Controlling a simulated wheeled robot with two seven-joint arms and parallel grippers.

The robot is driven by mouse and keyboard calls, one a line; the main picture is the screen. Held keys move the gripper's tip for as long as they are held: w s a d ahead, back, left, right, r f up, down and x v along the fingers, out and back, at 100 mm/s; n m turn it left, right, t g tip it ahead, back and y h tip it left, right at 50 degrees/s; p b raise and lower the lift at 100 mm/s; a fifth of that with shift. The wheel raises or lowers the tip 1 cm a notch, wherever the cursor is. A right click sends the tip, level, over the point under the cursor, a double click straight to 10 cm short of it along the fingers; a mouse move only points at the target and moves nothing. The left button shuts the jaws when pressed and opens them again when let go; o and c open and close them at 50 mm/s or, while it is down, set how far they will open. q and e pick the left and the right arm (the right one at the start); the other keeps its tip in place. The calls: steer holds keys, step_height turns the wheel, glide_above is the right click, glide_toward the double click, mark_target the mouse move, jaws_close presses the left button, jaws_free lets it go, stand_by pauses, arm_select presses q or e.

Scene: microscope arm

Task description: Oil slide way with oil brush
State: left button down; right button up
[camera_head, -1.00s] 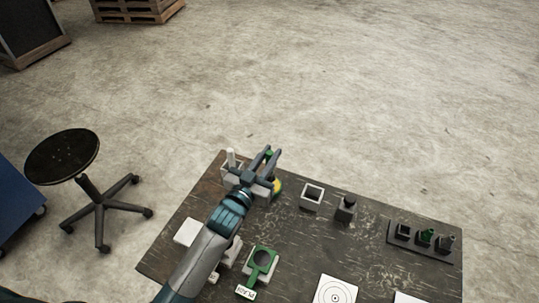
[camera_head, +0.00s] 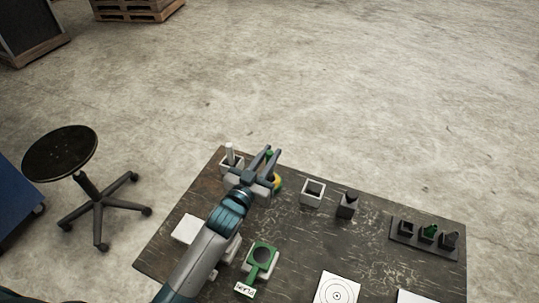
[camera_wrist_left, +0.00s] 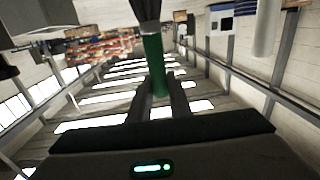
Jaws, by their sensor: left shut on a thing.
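My left gripper (camera_head: 270,156) is over the far left part of the table, its fingers shut on a green handle, which I take to be the oil brush. In the left wrist view the green handle (camera_wrist_left: 155,66) stands between the two fingers, with a dark part at its upper end. The brush tip is hidden in the head view. A yellow and green round thing (camera_head: 277,183) shows just beside the gripper, partly covered. I cannot make out the slide way for certain. My right gripper is not in view.

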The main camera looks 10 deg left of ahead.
arm_select(q)
steer(key=shift+f+b, duration=0.35)
steer(key=shift+f, duration=0.2)
stand_by(0.7)
stand_by(0.5)
steer(key=shift+r, duration=0.15)
steer(key=shift+r+p, duration=0.55)
steer(key=shift+p, duration=0.2)
steer(key=shift+r+p, duration=2.7)
steer(key=shift+r, duration=0.2)
steer(key=shift+f, duration=0.1)
